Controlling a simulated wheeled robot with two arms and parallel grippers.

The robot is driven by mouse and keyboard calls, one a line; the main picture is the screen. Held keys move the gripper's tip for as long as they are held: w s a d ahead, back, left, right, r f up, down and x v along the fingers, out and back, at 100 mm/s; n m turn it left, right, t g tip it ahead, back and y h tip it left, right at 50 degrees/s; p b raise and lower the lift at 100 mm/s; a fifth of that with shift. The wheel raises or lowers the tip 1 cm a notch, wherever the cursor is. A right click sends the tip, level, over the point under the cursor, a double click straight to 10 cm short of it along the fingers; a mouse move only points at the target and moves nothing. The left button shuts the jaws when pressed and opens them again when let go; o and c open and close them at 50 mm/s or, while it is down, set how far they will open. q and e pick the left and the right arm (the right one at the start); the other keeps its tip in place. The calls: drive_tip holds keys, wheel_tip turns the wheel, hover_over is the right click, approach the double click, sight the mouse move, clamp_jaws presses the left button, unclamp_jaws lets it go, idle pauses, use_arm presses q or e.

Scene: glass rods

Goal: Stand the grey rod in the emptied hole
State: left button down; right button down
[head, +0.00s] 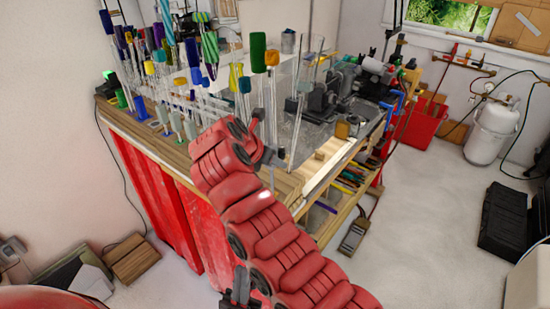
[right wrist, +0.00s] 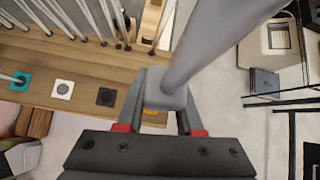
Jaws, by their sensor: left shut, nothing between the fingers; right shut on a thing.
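The grey rod (right wrist: 215,45) is in my right gripper (right wrist: 160,98). In the right wrist view it runs from the jaws up and to the right, tilted. My right gripper shows above the bench's front corner in the head view (head: 266,140); the red arm hides part of the bench there. In the wrist view, a white square (right wrist: 62,89) and a black square (right wrist: 106,97) on the wood each have a central mark and no rod. I cannot tell which is the emptied hole. My left gripper (head: 238,287) is shut and empty, low in front of the bench.
A teal square (right wrist: 20,80) has a rod in it. An orange patch (right wrist: 152,112) is partly hidden behind the jaws. Several coloured-topped rods crowd the wooden bench (head: 120,118). Tools and machines (head: 335,88) stand farther right.

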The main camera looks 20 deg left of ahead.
sight(272, 174)
drive_tip(key=shift+w+f, duration=0.15)
drive_tip(key=shift+f, duration=0.5)
drive_tip(key=shift+s+f, duration=0.2)
drive_tip(key=shift+f, duration=0.45)
drive_tip(key=shift+w+f, duration=0.2)
drive_tip(key=shift+f, duration=0.4)
drive_tip(key=shift+s+f+b, duration=0.1)
drive_tip(key=shift+f+b, duration=0.25)
drive_tip(key=shift+f, duration=0.45)
drive_tip(key=c, duration=0.8)
unclamp_jaws()
drive_tip(key=shift+d, duration=0.1)
drive_tip(key=o, duration=0.3)
drive_tip(key=shift+d+r, duration=0.1)
